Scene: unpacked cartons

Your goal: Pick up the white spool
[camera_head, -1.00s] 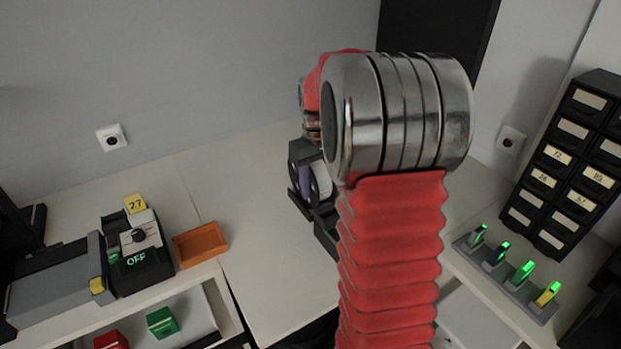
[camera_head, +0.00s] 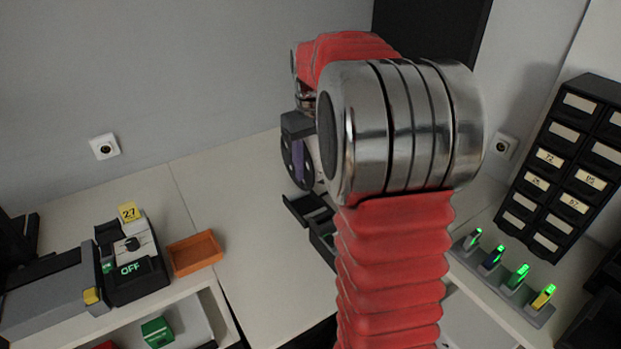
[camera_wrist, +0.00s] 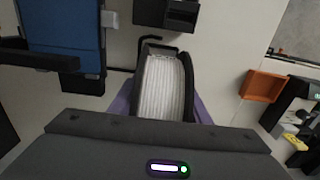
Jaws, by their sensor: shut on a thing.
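The white spool (camera_wrist: 163,85) has white windings between black flanges. In the wrist view it stands between the purple fingers of my gripper (camera_wrist: 160,108), which is shut on it. In the head view the spool (camera_head: 289,167) shows one black flange, with a purple finger of my gripper (camera_head: 298,160) against it. It is held above a black open holder (camera_head: 304,212) on the table. My metal wrist joint and red sleeve hide the right part of the spool and of the holder.
An orange tray (camera_head: 196,253) and a black device reading OFF (camera_head: 133,268) stand at the left. Drawer cabinets (camera_head: 556,170) and a rack of green-lit items (camera_head: 505,277) stand at the right. The pale table (camera_head: 235,215) is clear between the orange tray and the holder.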

